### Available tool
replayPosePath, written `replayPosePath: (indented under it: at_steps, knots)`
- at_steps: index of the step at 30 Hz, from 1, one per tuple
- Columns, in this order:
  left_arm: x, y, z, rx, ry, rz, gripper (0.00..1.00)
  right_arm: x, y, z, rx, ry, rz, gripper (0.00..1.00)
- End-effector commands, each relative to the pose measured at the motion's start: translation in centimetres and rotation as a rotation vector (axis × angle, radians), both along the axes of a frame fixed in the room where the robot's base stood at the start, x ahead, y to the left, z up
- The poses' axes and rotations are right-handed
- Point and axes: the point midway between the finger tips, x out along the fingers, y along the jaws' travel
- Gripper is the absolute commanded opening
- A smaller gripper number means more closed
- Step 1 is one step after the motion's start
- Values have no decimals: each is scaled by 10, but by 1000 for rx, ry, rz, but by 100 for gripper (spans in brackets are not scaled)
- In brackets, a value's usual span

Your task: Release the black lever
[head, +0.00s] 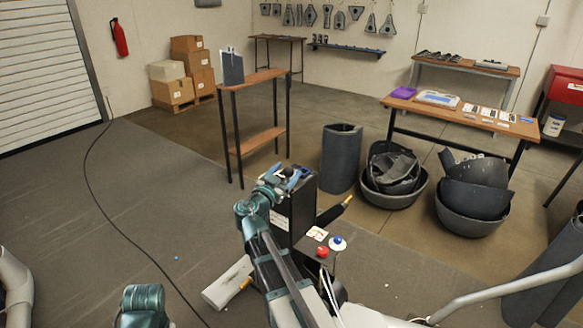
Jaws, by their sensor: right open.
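My right gripper (281,179) is at the top of a black box-shaped machine (302,212) in the middle of the head view. It is open. A small round black knob (288,171), which looks like the end of the black lever, shows right at its fingertips. Whether the fingers touch it cannot be told. The lever's shaft is hidden behind the gripper. A teal part of my left arm shows at the bottom left, but its gripper is out of view.
A small panel beside the machine carries a red button (322,252) and a blue button (337,243). A dark bar with a yellow tip (347,200) sticks out right. Baskets of dark shells (392,178) stand farther right. Floor to the left is open, crossed by a black cable (88,170).

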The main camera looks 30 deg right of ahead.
Motion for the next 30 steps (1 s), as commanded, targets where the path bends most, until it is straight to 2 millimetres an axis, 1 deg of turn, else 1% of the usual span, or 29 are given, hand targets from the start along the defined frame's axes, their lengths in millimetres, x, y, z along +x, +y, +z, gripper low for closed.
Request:
replayPosePath:
  at_steps: [1,6,12,18,30]
  knots:
    - [0,0,0,0,0,0,73,-10,12,0,0,0,5,73]
    - [0,0,0,0,0,0,73,-29,42,0,-1,0,4,73]
    - [0,0,0,0,0,0,73,-45,65,0,-1,1,2,73]
    - [0,0,0,0,0,0,73,-51,75,0,-1,0,0,73]
    - [0,0,0,0,0,0,73,-51,76,0,-1,0,0,73]
